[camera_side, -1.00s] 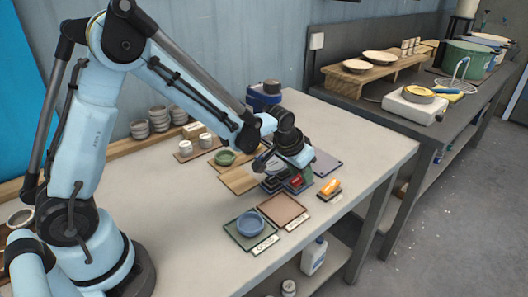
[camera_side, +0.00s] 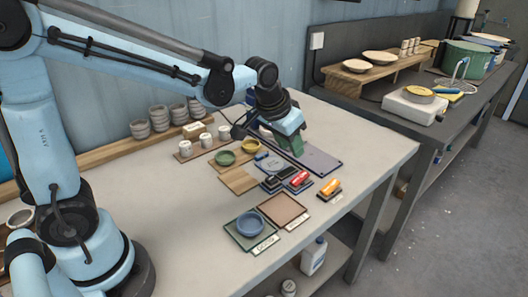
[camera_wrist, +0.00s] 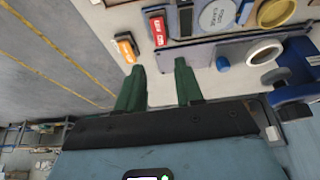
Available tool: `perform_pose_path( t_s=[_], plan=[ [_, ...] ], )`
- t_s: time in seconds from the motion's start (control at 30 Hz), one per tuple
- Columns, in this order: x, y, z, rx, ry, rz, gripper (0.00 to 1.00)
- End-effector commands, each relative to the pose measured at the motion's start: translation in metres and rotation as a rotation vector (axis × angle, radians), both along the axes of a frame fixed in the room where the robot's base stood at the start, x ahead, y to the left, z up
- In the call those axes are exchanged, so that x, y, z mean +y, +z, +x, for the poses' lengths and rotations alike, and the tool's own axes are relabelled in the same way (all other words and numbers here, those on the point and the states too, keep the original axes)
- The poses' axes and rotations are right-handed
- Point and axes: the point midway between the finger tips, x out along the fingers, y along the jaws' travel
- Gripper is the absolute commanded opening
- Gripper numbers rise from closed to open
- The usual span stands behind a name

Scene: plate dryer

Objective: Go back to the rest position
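My gripper (camera_side: 290,145) hangs at the end of my arm above the grey-purple board (camera_side: 318,161) at the back right of the table. In the wrist view its two green fingers (camera_wrist: 160,76) stand apart with nothing between them, so it is open and empty. In the side view the fingers overlap each other and hide part of the board. I cannot tell the exact height above it.
Green (camera_side: 225,157) and yellow (camera_side: 250,146) bowls stand to the left. A blue bowl (camera_side: 250,223) sits near the front edge. The table's left-centre is clear.

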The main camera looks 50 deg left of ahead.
Motion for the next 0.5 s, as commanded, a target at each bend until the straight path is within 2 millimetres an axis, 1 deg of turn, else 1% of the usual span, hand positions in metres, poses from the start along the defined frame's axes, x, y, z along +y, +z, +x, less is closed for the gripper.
perform_pose_path(
  t_s=[0.1, 0.4, 0.5],
  plan=[
    [-0.0001, 0.0032, -0.0016, 0.000, 0.000, 0.000, 0.36],
    [0.0001, 0.0036, -0.0020, -0.001, 0.000, 0.000, 0.36],
    [0.0012, 0.0062, -0.0068, -0.006, 0.000, 0.000, 0.36]
  ],
)
